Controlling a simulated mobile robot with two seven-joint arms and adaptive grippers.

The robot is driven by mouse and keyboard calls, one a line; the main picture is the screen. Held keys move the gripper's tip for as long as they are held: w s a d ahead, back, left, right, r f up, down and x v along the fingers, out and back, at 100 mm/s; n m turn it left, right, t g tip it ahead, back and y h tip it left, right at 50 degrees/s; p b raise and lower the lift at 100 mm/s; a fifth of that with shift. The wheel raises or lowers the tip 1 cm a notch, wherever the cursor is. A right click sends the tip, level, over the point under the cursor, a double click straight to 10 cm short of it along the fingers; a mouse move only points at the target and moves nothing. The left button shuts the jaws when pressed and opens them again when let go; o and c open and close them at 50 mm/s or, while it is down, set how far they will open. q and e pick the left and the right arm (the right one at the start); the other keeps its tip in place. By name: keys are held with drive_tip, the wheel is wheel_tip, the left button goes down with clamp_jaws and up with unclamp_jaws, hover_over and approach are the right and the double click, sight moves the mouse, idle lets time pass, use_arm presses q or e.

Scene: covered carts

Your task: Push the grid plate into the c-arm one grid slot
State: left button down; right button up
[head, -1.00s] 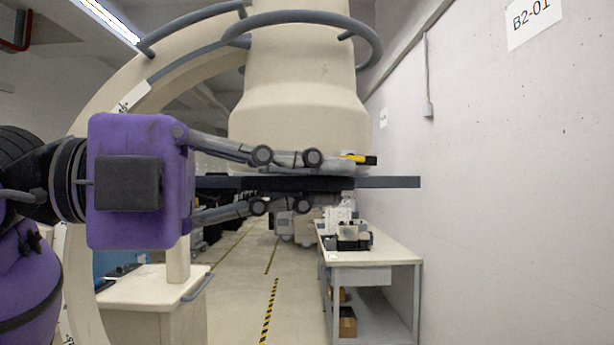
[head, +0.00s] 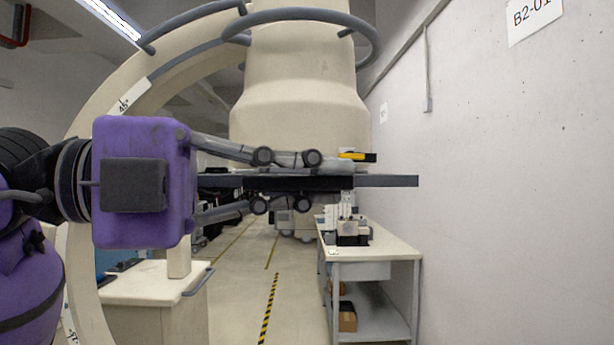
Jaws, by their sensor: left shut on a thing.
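The grid plate (head: 388,181) is a thin dark flat plate, seen nearly edge-on in the head view, level and just under the C-arm's wide cream housing (head: 300,105). My left gripper (head: 330,172) comes in from the left with its fingers above and below the plate, shut on it. The plate sticks out to the right past the fingertips. A yellow and black piece (head: 356,157) sits at the housing's lower right edge, just above the plate. The slot itself cannot be made out behind the fingers. My right gripper is not in view.
The cream C-arm curve (head: 160,65) with grey hoses rises at left. A cream cart (head: 150,283) stands below left. A workbench (head: 385,250) with equipment stands at right by the white wall (head: 510,190). The floor between them is clear.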

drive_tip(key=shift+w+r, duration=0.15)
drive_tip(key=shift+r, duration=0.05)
use_arm(q)
drive_tip(key=shift+w, duration=0.4)
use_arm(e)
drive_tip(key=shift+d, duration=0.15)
use_arm(q)
drive_tip(key=shift+w, duration=1)
drive_tip(key=shift+w, duration=1.35)
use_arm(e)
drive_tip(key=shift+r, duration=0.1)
use_arm(q)
drive_tip(key=shift+w, duration=0.6)
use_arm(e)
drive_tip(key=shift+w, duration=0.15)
use_arm(q)
drive_tip(key=shift+w+r, duration=0.1)
drive_tip(key=shift+w, duration=0.8)
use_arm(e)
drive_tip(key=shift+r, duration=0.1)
use_arm(q)
drive_tip(key=shift+w, duration=1.05)
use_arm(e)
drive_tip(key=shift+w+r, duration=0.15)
use_arm(q)
drive_tip(key=shift+w+p, duration=0.3)
drive_tip(key=shift+w, duration=0.6)
